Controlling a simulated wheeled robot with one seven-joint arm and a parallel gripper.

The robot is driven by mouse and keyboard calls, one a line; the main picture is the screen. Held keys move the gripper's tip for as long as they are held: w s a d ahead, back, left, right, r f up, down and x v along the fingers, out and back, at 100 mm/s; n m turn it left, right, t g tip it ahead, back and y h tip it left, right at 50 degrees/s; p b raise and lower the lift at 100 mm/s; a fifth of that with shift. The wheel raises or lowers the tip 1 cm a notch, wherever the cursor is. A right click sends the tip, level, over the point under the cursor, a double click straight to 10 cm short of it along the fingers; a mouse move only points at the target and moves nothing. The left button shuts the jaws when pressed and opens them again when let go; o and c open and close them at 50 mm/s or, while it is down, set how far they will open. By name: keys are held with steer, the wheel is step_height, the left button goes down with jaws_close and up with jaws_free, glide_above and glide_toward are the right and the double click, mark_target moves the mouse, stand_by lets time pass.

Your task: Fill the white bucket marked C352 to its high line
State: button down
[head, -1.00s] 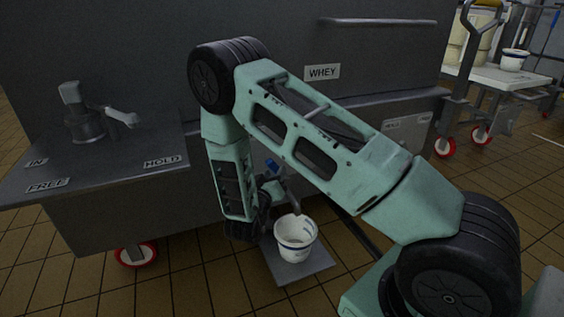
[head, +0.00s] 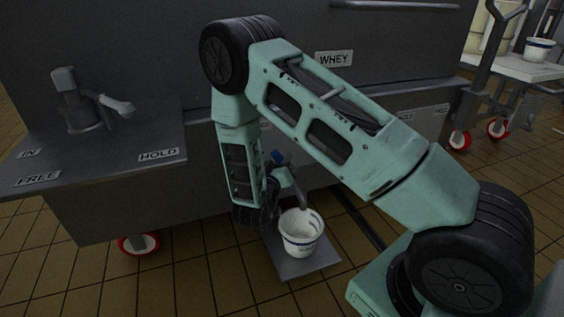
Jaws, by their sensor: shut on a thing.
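A white bucket (head: 301,239) with a dark blue band stands upright on a grey plate (head: 309,264) on the floor. Its code is not readable here, and I cannot tell how full it is. A grey tap spout (head: 302,196) comes down just over its rim, below the vat marked WHEY (head: 334,58). A blue tap handle (head: 278,157) shows above the spout. My gripper (head: 281,178) is at the tap, left of and above the bucket, shut on what seems to be the tap handle. My forearm partly hides the jaws and their contact.
Red-rimmed castors (head: 139,244) stand beneath. A trolley (head: 515,66) with a white bucket (head: 540,48) stands at the back right. Tiled floor is open in front.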

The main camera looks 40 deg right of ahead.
steer(key=shift+r, duration=0.1)
steer(key=m+p, duration=0.1)
steer(key=p, duration=0.1)
steer(key=shift+s+d+r+g+y+p, duration=0.1)
steer(key=shift+d+r+g+y+p, duration=0.2)
steer(key=shift+d+r+y+p, duration=0.1)
steer(key=p, duration=0.1)
steer(key=d+m+y+p, duration=0.1)
steer(key=p, duration=0.1)
steer(key=shift+s+r+m+g, duration=0.2)
steer(key=shift+r+m+g, duration=0.1)
steer(key=y+p, duration=0.1)
steer(key=d+m+y+p, duration=0.1)
steer(key=p, duration=0.1)
steer(key=shift+s+d+m, duration=0.2)
steer(key=shift+m, duration=0.1)
steer(key=shift+s+d+f+m+g+y+p, duration=0.1)
steer(key=shift+d+f+m+g+y+p, duration=0.15)
steer(key=shift+m+y+p, duration=0.2)
steer(key=shift+d, duration=0.1)
steer(key=c, duration=1.3)
jaws_free()
